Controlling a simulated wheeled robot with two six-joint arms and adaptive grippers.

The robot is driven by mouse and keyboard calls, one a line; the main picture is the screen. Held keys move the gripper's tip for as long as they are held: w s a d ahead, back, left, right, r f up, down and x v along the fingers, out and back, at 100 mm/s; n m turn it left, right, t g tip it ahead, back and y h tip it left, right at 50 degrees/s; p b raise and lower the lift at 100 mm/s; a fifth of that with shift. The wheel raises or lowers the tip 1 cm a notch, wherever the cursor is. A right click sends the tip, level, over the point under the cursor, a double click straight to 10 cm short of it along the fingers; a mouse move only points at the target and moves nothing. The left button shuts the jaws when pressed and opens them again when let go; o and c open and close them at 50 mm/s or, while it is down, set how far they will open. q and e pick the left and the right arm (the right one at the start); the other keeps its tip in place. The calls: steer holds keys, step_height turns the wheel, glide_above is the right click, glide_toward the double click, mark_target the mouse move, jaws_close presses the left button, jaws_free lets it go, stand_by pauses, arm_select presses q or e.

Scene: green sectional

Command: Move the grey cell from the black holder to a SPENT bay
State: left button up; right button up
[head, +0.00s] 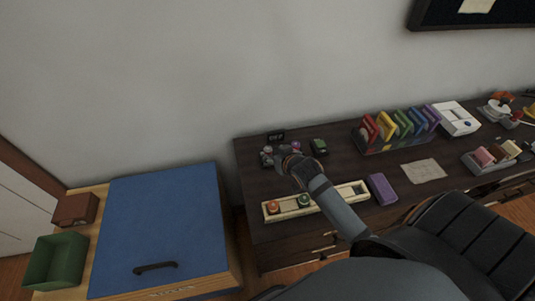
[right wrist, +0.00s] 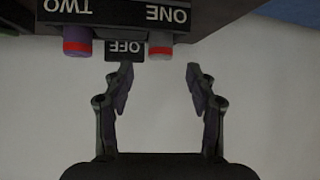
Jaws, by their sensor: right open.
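The black holder (right wrist: 112,14) is at the top of the right wrist view, its labels ONE and TWO upside down. The grey cell (right wrist: 160,42), with a red end, is at ONE. A purple cell (right wrist: 77,38), also with a red end, is at TWO. My right gripper (right wrist: 157,76) is open and empty, its fingertips just short of the grey cell and apart from it. In the head view my right gripper (head: 274,158) is at the desk's back left and hides much of the holder. A long cream tray (head: 332,198) lies in front; I cannot read SPENT on it. My left gripper is out of view.
The tray holds an orange cell (head: 274,207) and a green cell (head: 303,200). A small OFF sign (right wrist: 125,48) is by the holder. A dark green device (head: 319,146) stands to its right; a purple block (head: 382,189) is right of the tray.

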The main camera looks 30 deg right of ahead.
mark_target(269, 151)
steer(key=shift+x, duration=0.9)
steer(key=x, duration=0.2)
steer(key=shift+w+f, duration=0.25)
steer(key=shift+f, duration=0.1)
steer(key=shift+w+f, duration=0.15)
steer(key=shift+w, duration=0.05)
steer(key=shift+s, duration=0.1)
steer(key=shift+c, duration=1)
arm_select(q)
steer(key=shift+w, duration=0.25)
arm_select(e)
jaws_close()
